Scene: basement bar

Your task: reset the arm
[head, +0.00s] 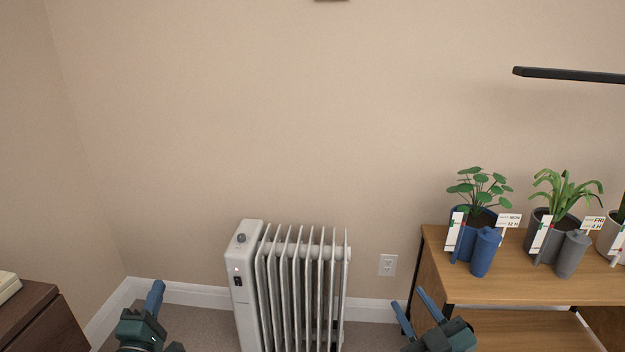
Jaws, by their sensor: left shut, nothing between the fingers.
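My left gripper (157,287) is at the bottom left of the head view, in front of the carpet and left of the heater. Its blue fingers are together and hold nothing. My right gripper (408,297) is at the bottom, between the heater and the wooden shelf. Its two blue fingers are spread apart with nothing between them. Both grippers point up and away from me. Most of both arms is outside the view.
A white oil-filled radiator (243,290) stands against the wall between my grippers. A dark brown cabinet (40,325) is at bottom left.

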